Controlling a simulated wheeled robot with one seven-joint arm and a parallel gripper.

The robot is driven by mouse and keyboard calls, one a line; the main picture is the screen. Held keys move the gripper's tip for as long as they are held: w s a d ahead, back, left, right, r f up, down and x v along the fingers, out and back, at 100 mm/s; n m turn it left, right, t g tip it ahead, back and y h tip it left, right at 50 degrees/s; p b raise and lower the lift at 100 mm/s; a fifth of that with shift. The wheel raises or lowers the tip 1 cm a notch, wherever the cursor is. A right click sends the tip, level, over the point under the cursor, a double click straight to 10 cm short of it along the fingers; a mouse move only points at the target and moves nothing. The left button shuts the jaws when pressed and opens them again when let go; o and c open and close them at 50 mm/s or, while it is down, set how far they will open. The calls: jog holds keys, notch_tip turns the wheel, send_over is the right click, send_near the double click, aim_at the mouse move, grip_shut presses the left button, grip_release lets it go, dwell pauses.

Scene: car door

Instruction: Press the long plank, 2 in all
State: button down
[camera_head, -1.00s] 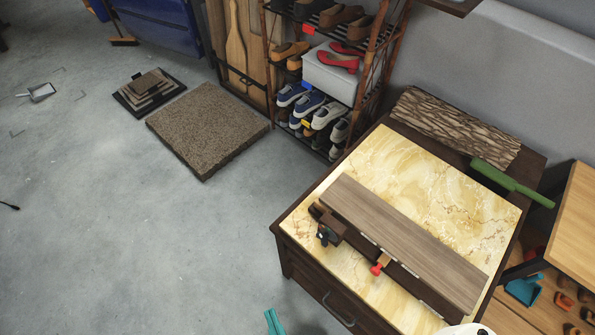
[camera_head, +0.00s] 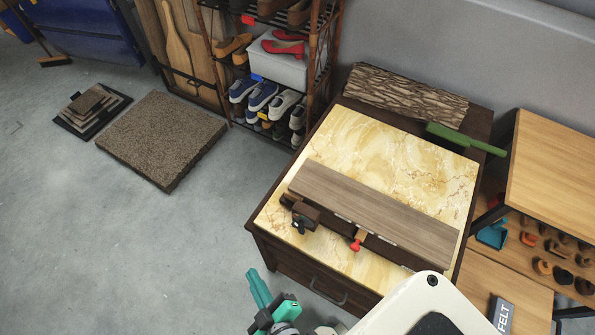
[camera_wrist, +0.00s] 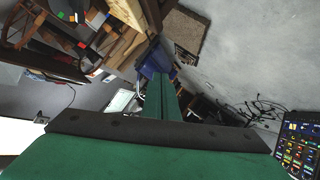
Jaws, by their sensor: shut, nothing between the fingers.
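A long grey-brown plank (camera_head: 385,208) lies on the marble-topped cabinet (camera_head: 400,150) in the head view, slanting down to the right. Along its front edge is a dark strip with a black fitting (camera_head: 303,217) near the left end and a red knob (camera_head: 356,245) near the middle. My gripper (camera_head: 259,288) is at the bottom of the head view, in front of the cabinet, to the left of and below the plank, apart from it. Its green fingers (camera_wrist: 161,95) are together and empty in the wrist view. The plank cannot be made out in the wrist view.
A bark-textured board (camera_head: 405,95) and a green-handled tool (camera_head: 465,139) lie at the cabinet's back. A shoe rack (camera_head: 270,75) stands behind left, a wooden table (camera_head: 555,180) at right. The floor (camera_head: 80,240) at left is mostly open.

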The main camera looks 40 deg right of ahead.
jog(key=w+d+n+g+h, duration=0.1)
jog(key=w+d+n, duration=0.1)
jog(key=w+d, duration=0.2)
jog(key=w+d+n+g+h, duration=0.1)
jog(key=w+d+n+h, duration=0.1)
jog(key=w+d, duration=0.3)
jog(key=w+d+n+g+h, duration=0.1)
jog(key=w+d+n, duration=0.1)
jog(key=w+d, duration=0.2)
jog(key=shift+w+d+g+h, duration=0.15)
jog(key=shift+w+d+g, duration=0.05)
jog(key=shift+w, duration=0.35)
jog(key=shift+w+d+g+h, duration=0.15)
jog(key=shift+w+d+g, duration=0.05)
jog(key=shift+w, duration=0.3)
jog(key=w+d+r+n+g+h, duration=0.1)
jog(key=w+d+r+n+g, duration=0.1)
jog(key=d+r, duration=0.4)
jog(key=w+d+r+n+g+h, duration=0.1)
jog(key=w+d+r+g, duration=0.1)
jog(key=d+r, duration=0.5)
jog(key=shift+d+n+g, duration=0.4)
jog(key=shift+d+g, duration=0.05)
jog(key=shift+g, duration=0.45)
jog(key=shift+f, duration=0.1)
notch_tip(320, 180, down, 7)
jog(key=shift+a+f, duration=0.1)
jog(key=shift+f, duration=0.45)
jog(key=shift+s+f, duration=0.15)
jog(key=shift+f, duration=0.15)
